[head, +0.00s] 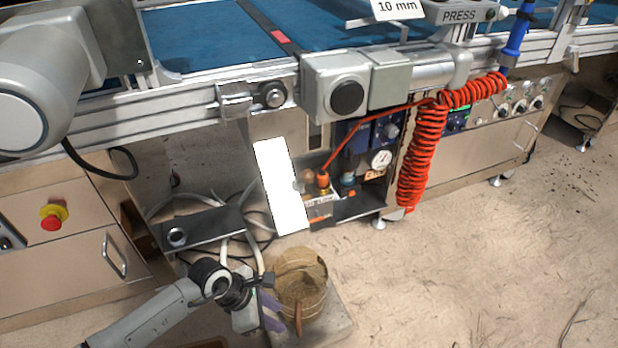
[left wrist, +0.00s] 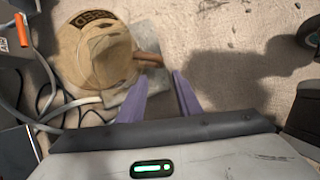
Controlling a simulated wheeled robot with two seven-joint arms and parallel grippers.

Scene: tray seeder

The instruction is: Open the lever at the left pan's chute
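My left gripper (head: 270,301) is low beside the wooden bucket (head: 314,297), left of it in the head view. Its two purple fingers (left wrist: 161,84) are apart with nothing between them in the left wrist view. The bucket shows there too (left wrist: 78,62), with a dark label reading SEED and a brown handle (left wrist: 147,60) just beyond the fingertips. In the head view this handle (head: 298,319) hangs at the bucket's front. I cannot make out the left pan, its chute or the lever in either view. My right gripper is not in view.
The conveyor machine (head: 190,82) spans the back, with a red coiled hose (head: 425,150) and a white panel (head: 282,187) hanging below. A drawer cabinet with a red button (head: 51,222) stands left. The bucket stands on a flat slab (head: 338,325). Floor at right is open.

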